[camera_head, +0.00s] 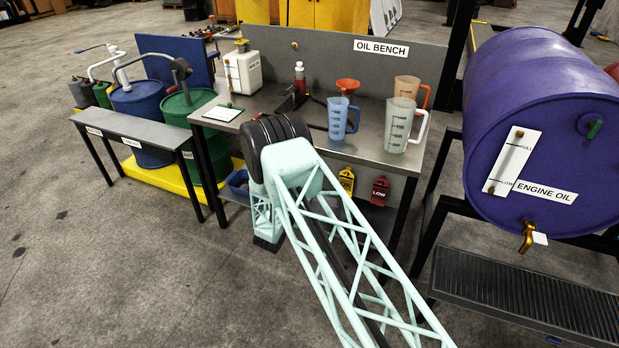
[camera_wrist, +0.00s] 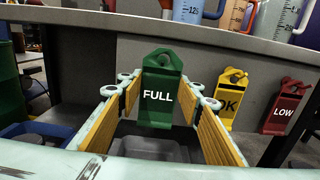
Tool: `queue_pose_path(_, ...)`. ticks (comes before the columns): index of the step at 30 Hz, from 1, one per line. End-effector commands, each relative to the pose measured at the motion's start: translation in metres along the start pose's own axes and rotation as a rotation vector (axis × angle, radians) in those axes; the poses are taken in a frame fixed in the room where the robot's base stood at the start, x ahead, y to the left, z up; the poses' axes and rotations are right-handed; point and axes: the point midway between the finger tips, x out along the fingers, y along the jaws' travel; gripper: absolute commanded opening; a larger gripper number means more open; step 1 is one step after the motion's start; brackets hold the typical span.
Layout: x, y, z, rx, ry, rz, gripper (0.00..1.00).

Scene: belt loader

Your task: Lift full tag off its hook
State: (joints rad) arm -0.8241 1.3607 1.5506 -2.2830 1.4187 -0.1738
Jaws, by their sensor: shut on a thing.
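The green FULL tag (camera_wrist: 157,103) is upright in the wrist view, in front of the bench's grey front edge. My gripper (camera_wrist: 166,90) has its two yellow-padded fingers on either side of the tag and is shut on it. Whether the tag's top still sits on its hook cannot be told. In the head view my arm hides the FULL tag and the gripper. The yellow OK tag (camera_wrist: 230,98) and red LOW tag (camera_wrist: 285,106) hang to the right, and also show under the bench edge in the head view, yellow (camera_head: 346,181) and red (camera_head: 379,191).
The oil bench (camera_head: 375,152) carries a blue jug (camera_head: 338,119), a clear jug (camera_head: 398,126) and a white container (camera_head: 242,73). Open floor lies at front left.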

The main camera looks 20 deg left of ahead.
Motion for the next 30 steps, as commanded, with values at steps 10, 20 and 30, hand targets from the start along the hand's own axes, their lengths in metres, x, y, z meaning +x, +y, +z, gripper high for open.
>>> queue_pose_path(10, -0.008, 0.000, 0.000, 0.000, 0.000, 0.000, 0.23)
queue_pose_path(20, -0.016, 0.000, 0.000, 0.001, 0.000, 0.000, 0.23)
queue_pose_path(30, -0.024, 0.000, 0.000, 0.000, 0.000, 0.001, 0.23)
